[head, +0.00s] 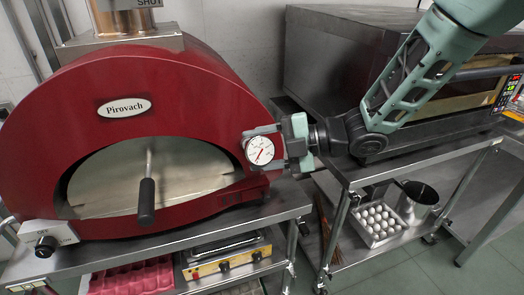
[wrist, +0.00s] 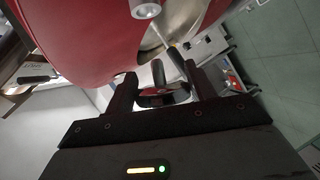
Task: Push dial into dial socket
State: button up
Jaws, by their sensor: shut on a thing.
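The dial (head: 259,150) is a round white gauge with a red needle, its face turned to the head camera. My gripper (head: 266,148) is shut on it, one finger above and one below, in front of the right side of the red oven (head: 200,85). In the wrist view the dial (wrist: 163,98) shows edge-on as a dark disc between the fingers of my gripper (wrist: 160,76). A short silver round fitting (wrist: 146,9) on the red front may be the dial socket. The socket is not seen in the head view, and the gap to it cannot be judged.
The oven's door handle (head: 147,200) sticks out left of the dial. A knob (head: 45,246) sits at the lower left. A steel oven (head: 335,60) stands on the right stand, with an egg tray (head: 376,222) and a pot (head: 417,200) below.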

aim_at(244, 145)
jog(key=shift+w+a+f+m+y+b, duration=0.2)
jog(key=shift+w+f+b, duration=0.15)
jog(key=shift+w+b, duration=0.15)
jog(key=shift+w+a+f+m+y+b, duration=0.1)
jog(key=shift+w+f+y+b, duration=0.1)
jog(key=shift+w+f+b, duration=0.3)
jog(key=shift+w+a+t+b, duration=0.1)
jog(key=shift+w+t+b, duration=0.25)
jog(key=shift+b, duration=0.3)
jog(key=shift+w+r+m, duration=0.1)
jog(key=shift+w+m, duration=0.15)
jog(key=shift+m, duration=0.05)
jog(key=shift+b, duration=0.65)
jog(key=shift+w+a+f+b, duration=0.2)
jog(key=shift+w+f+b, duration=0.1)
jog(key=shift+w, duration=0.4)
jog(key=shift+w+a+f+b, duration=0.2)
jog(key=shift+w+f, duration=0.1)
jog(key=shift+w, duration=0.35)
dwell(0.5)
jog(key=shift+s, duration=0.1)
jog(key=shift+s+d+r, duration=0.15)
jog(key=shift+s+r, duration=0.1)
jog(key=shift+s, duration=0.25)
jog(key=shift+s+d+r, duration=0.1)
jog(key=shift+s+r, duration=0.15)
jog(key=shift+s, duration=0.25)
jog(key=shift+b, duration=0.55)
dwell(1.3)
